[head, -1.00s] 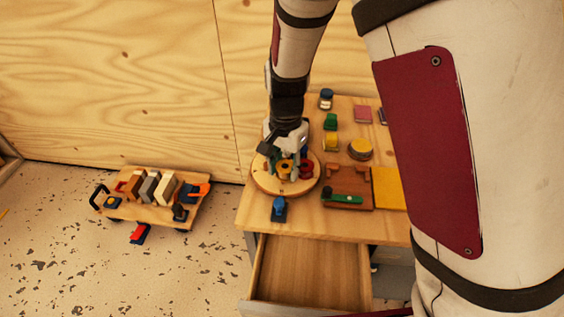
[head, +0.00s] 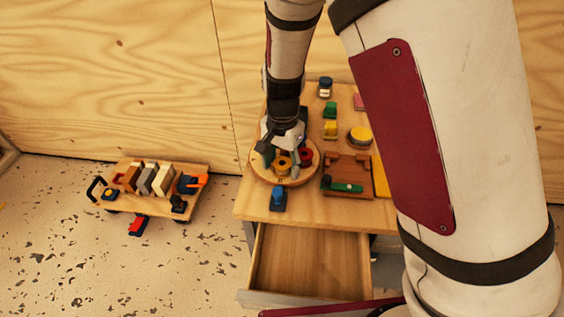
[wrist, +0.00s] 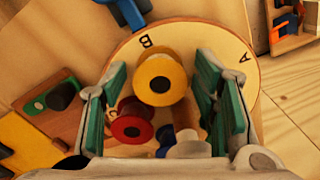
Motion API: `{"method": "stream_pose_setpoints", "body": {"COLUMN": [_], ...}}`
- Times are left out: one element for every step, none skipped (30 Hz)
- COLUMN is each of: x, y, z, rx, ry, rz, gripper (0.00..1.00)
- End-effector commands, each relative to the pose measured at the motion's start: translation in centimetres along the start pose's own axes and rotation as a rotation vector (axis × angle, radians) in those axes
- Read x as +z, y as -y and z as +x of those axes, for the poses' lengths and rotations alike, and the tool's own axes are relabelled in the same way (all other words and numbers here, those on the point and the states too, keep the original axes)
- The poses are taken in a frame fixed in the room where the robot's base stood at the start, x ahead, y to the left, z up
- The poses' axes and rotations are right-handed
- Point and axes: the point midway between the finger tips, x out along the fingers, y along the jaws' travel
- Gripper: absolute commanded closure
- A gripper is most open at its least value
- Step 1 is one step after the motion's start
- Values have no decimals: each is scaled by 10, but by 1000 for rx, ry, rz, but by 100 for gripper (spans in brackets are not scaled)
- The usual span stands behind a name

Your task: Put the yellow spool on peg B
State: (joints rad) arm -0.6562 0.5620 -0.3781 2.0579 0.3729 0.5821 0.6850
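The yellow spool (wrist: 160,70) stands by the letter B on the round wooden board (wrist: 185,35), its dark centre facing the wrist camera. Whether a peg runs through it, I cannot tell. It also shows in the head view (head: 283,163). My gripper (wrist: 162,95) is open, with green-padded fingers on either side of the spool and a small gap at each side. In the head view my gripper (head: 281,156) is low over the board. The red spool (wrist: 130,122) sits beside the yellow one. A blue piece (wrist: 167,134) is partly hidden by my gripper.
The board lies on a wooden table (head: 330,212) above an open, empty drawer (head: 310,265). A blue item (head: 278,198) stands near the board's front. A brown tray (head: 347,172), yellow tin (head: 360,136) and small blocks are to the right. A loaded cart (head: 150,185) stands left.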

Motion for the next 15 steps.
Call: {"method": "stream_pose_setpoints", "body": {"x": [0,0,0,0,0,0,0,0,0,0,0,0,0,0,0], "y": [0,0,0,0,0,0,0,0,0,1,1,1,1,1,1], "z": [0,0,0,0,0,0,-1,-2,-5,-8,-12,-18,-22,-28,-36], "rx": [0,0,0,0,0,0,-1,-1,-2,-3,-4,-4,-4,-4,-5], "ry": [0,0,0,0,0,0,0,-1,-1,-1,-1,-1,-1,-2,-2], "rz": [0,0,0,0,0,0,0,0,-1,0,0,0,0,-1,-1], "gripper": [45,45,45,45,45,45,45,45,45,45,45,45,45,45,45]}}
